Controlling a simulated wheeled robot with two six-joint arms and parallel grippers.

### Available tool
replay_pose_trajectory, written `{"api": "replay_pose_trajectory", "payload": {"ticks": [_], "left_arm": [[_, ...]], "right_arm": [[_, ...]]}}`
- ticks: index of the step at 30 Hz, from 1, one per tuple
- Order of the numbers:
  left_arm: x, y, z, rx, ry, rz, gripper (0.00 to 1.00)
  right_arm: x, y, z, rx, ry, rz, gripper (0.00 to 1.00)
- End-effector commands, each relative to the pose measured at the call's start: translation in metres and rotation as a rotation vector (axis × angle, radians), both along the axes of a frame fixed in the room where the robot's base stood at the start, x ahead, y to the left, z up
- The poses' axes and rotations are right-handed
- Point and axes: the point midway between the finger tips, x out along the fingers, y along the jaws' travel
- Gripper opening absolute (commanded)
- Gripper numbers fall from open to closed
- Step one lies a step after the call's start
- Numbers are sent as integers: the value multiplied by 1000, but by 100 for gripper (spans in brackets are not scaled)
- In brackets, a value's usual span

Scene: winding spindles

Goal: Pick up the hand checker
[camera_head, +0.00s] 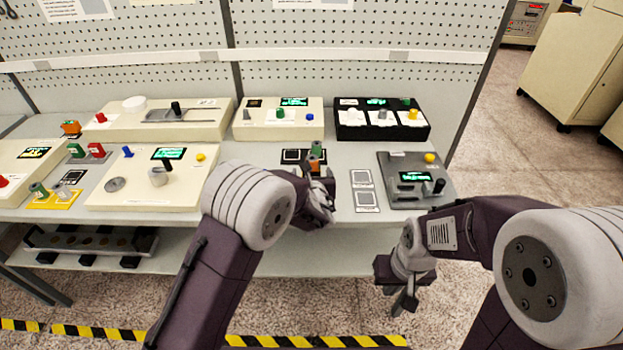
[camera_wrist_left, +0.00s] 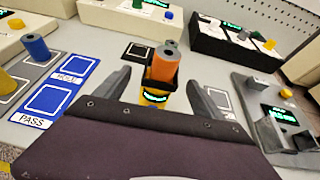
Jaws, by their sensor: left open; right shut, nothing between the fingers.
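What looks like the hand checker (camera_wrist_left: 154,97), a small yellow device with a lit green display and a black cradle, stands on the bench. An orange spool (camera_wrist_left: 164,68) with a grey top sits upright in or behind the cradle. My left gripper (camera_wrist_left: 157,80) is open, one finger on each side of the checker, with visible gaps. In the head view my left gripper (camera_head: 320,195) is over the bench's front edge and hides most of the checker. My right gripper (camera_head: 401,293) is shut and empty, in front of the bench and low.
A blue mat (camera_wrist_left: 72,75) marked HOLD and PASS lies left of the checker in the wrist view. A grey device (camera_head: 400,165) stands to the right, past two white-framed cards (camera_head: 363,188). A black console (camera_head: 381,133) and cream consoles (camera_head: 280,132) stand behind.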

Motion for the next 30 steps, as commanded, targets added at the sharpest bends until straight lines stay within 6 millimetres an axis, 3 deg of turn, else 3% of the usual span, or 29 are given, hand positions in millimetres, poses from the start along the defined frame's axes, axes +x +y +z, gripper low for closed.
{"api": "replay_pose_trajectory", "payload": {"ticks": [6, 14, 21, 23, 30], "left_arm": [[34, 0, -14, 0, 1, 1, 79], [39, 0, -17, 0, 0, 0, 79], [39, 0, -17, -1, 0, 0, 15], [39, 0, -16, -1, -2, 0, 2], [39, 0, -15, -1, -1, 1, 0]], "right_arm": [[0, 0, 11, 0, 0, 0, 0], [0, 0, 11, 0, 0, 0, 0], [0, 0, 11, 0, 0, 0, 0], [0, 0, 11, 0, 0, 0, 0], [0, 0, 11, 0, 0, 0, 0]]}}
